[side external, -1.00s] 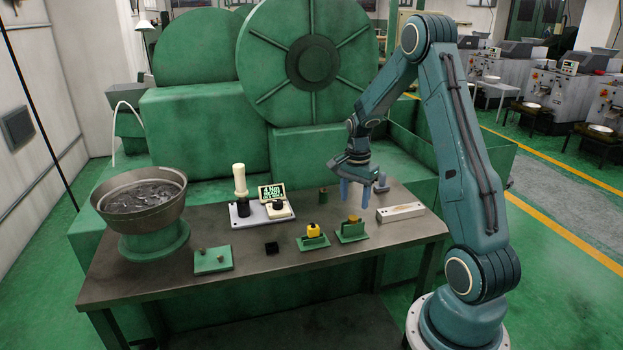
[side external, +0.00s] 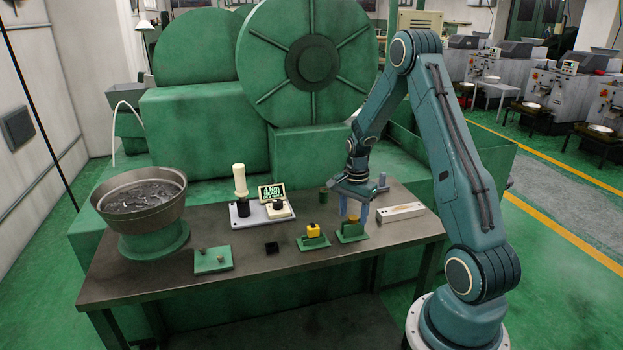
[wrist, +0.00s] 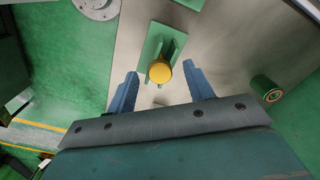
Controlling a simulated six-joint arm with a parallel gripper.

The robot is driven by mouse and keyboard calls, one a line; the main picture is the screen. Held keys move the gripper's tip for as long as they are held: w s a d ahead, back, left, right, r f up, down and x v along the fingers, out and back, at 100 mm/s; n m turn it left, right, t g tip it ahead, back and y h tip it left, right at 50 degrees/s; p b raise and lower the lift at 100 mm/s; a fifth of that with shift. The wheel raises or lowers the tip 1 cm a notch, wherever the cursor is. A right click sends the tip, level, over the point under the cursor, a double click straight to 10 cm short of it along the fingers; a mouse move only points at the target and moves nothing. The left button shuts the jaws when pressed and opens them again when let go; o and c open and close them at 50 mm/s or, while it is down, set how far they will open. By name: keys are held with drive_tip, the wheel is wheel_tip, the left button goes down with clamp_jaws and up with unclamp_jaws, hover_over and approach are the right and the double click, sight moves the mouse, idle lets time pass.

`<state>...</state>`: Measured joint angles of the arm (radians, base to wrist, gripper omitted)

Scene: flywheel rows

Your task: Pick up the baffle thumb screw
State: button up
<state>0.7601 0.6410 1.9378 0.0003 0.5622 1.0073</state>
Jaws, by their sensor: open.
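A yellow round-headed part, likely the baffle thumb screw (side external: 353,219), sits in a green slotted holder (side external: 352,236) on the table. In the wrist view the yellow head (wrist: 160,72) shows from above, with the green holder (wrist: 152,45) around and behind it. My gripper (side external: 354,212) is open, fingers pointing down above this holder. In the wrist view its blue fingertips (wrist: 160,78) lie on either side of the yellow head, apart from it. The part's lower end is hidden in the holder.
A pale block (side external: 400,211) lies to the right. A dark green cylinder (side external: 323,196) stands behind.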

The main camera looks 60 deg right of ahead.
sight(353, 218)
idle(0.3)
drive_tip(key=c, duration=1.1)
wheel_tip(353, 218, up, 20)
drive_tip(key=shift+r, duration=0.1)
idle(0.6)
